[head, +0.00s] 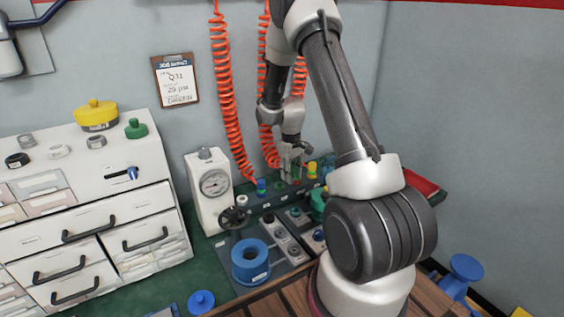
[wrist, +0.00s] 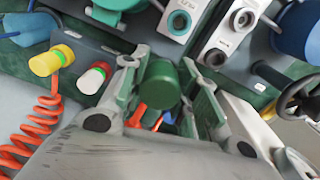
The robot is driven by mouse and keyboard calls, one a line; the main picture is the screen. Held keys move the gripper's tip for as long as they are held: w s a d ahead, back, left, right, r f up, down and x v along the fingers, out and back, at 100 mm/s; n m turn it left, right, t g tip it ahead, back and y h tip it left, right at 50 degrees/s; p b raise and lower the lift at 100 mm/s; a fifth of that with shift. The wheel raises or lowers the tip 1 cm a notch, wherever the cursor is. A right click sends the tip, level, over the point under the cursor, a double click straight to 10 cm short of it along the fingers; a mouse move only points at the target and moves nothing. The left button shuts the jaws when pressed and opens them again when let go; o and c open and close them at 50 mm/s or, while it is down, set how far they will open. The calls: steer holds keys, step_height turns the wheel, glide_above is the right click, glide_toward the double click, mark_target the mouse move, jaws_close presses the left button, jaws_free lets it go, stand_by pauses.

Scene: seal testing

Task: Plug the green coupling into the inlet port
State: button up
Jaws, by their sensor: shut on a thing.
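My gripper (head: 292,157) is over the back of the green bench, near the row of coloured couplings. In the wrist view its two fingers (wrist: 160,90) are shut on the green coupling (wrist: 160,84), a dark green cylinder. In the head view the coupling is mostly hidden by the fingers. I cannot read which is the inlet. The gripper is apart from both.
A yellow coupling (wrist: 44,62) and a red-tipped white one (wrist: 95,77) stand in the rack beside the gripper. Orange coiled hoses (head: 226,90) hang behind. A gauge unit (head: 210,190), a black handwheel (head: 233,218) and a blue spool (head: 250,262) stand to the left.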

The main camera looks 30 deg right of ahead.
steer(key=shift+s+a+f, duration=0.15)
steer(key=shift+s+f, duration=0.65)
steer(key=shift+f, duration=0.5)
steer(key=shift+s+a+f, duration=0.15)
steer(key=shift+s+f, duration=0.7)
steer(key=shift+f, duration=0.4)
steer(key=shift+s+a+f, duration=0.15)
steer(key=shift+s+f, duration=0.65)
steer(key=shift+f, duration=0.5)
steer(key=shift+f, duration=1.45)
steer(key=o, duration=1.2)
steer(key=shift+c, duration=0.2)
steer(key=shift+r, duration=0.1)
step_height(320, 180, up, 12)
steer(key=shift+s+a, duration=0.1)
